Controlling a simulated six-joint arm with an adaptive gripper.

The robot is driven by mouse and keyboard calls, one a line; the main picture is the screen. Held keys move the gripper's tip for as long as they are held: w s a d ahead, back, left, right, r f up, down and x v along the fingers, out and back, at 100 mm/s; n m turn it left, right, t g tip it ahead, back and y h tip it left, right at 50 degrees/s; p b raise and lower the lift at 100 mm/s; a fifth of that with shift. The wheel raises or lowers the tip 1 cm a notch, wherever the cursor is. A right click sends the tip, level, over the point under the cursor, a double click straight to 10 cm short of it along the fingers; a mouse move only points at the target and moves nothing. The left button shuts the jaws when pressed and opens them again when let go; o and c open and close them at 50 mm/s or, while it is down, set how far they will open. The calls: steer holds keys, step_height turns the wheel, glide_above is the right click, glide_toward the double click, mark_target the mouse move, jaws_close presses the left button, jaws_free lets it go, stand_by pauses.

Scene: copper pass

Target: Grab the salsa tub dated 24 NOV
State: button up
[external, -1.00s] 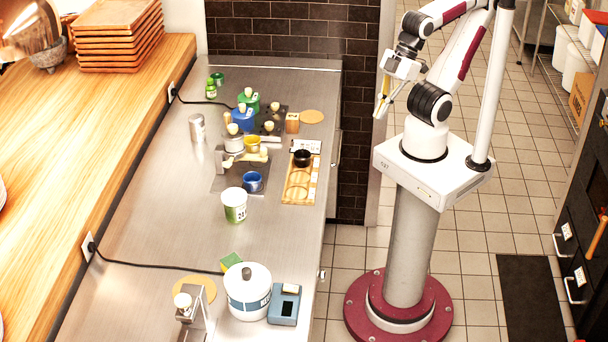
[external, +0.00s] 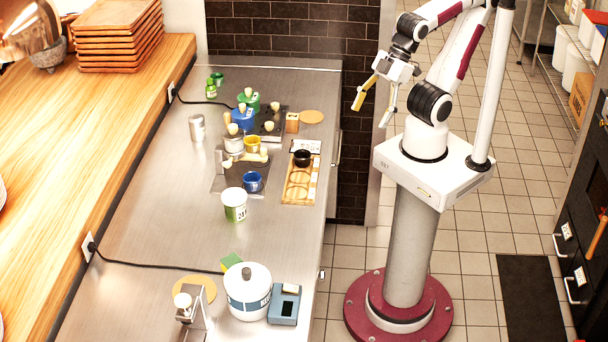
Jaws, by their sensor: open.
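A white tub with a green lower band (external: 235,204) stands upright on the steel counter (external: 150,235), left of the wooden tray. Its label shows a number that looks like 24; the month is too small to read. My gripper (external: 370,115) is open and empty, pointing down, with one yellow finger and one pale finger. It is up near my arm's base, beyond the counter's right edge, well apart from the tub.
A blue cup (external: 253,182) stands just behind the tub. A wooden tray (external: 300,187) holds a dark cup. A large white lidded container (external: 248,291) and a blue scale-like device (external: 285,305) stand in front. A black cord (external: 150,263) crosses the counter. The counter left of the tub is clear.

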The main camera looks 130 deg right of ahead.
steer(key=w+d+f+t+h, duration=0.1)
steer(key=w+d+t, duration=0.15)
steer(key=w, duration=0.75)
steer(key=w+d+f+t, duration=0.1)
steer(key=w+d, duration=0.3)
steer(key=w, duration=0.6)
steer(key=t+y, duration=0.2)
steer(key=t, duration=0.1)
glide_toward(238, 193)
steer(key=w, duration=0.2)
steer(key=shift+w+a+f+n+t, duration=0.25)
steer(key=shift+w+f+n+t, duration=0.25)
steer(key=shift+w+f, duration=0.3)
steer(key=shift+x, duration=1.25)
steer(key=shift+s, duration=0.1)
steer(key=shift+f+x, duration=0.25)
steer(key=shift+x, duration=2.3)
